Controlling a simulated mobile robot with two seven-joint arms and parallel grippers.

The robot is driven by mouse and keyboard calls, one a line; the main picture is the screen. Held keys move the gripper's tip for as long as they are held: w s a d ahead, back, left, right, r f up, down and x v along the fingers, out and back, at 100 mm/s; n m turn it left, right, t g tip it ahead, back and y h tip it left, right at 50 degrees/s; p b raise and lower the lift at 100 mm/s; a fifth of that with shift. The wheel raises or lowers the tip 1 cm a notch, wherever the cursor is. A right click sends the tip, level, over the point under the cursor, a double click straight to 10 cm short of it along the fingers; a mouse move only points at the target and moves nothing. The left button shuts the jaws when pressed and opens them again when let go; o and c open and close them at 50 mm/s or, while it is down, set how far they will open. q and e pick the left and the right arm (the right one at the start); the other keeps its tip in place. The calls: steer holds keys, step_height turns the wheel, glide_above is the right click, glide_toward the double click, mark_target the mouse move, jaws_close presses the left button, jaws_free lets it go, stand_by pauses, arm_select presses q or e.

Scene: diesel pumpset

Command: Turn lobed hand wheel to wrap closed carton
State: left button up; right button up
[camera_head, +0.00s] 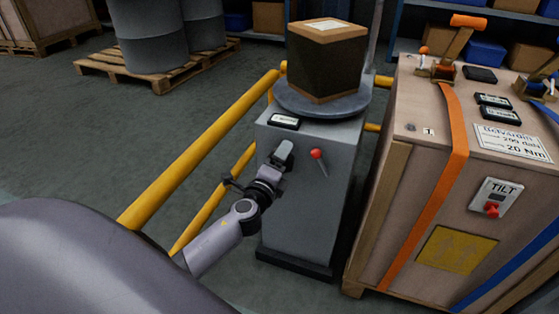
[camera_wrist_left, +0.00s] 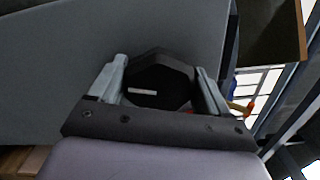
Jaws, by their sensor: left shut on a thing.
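A grey pedestal machine (camera_head: 318,185) stands mid-view, with a round turntable (camera_head: 290,98) on top. A carton (camera_head: 325,65) with dark sides, a brown top and a white label sits on the turntable. My left gripper (camera_head: 280,160) is at the front face of the pedestal. In the left wrist view, the gripper (camera_wrist_left: 160,80) is shut on the black lobed hand wheel (camera_wrist_left: 158,72), one finger on each side; a pale mark shows on the wheel. In the head view the gripper hides the wheel. My right gripper is not in view.
A lever with a red knob (camera_head: 316,154) sticks out just right of my gripper. A yellow rail (camera_head: 200,150) runs along the left. A large strapped wooden crate (camera_head: 405,180) stands close on the right. Drums on a pallet (camera_head: 160,68) stand at the back left.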

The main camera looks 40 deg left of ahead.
arm_select(q)
steer(key=shift+f, duration=0.1)
steer(key=o, duration=1)
steer(key=shift+s, duration=0.15)
steer(key=shift+p+v, duration=0.35)
steer(key=shift+v, duration=3.1)
steer(key=shift+d, duration=0.1)
steer(key=shift+c, duration=0.2)
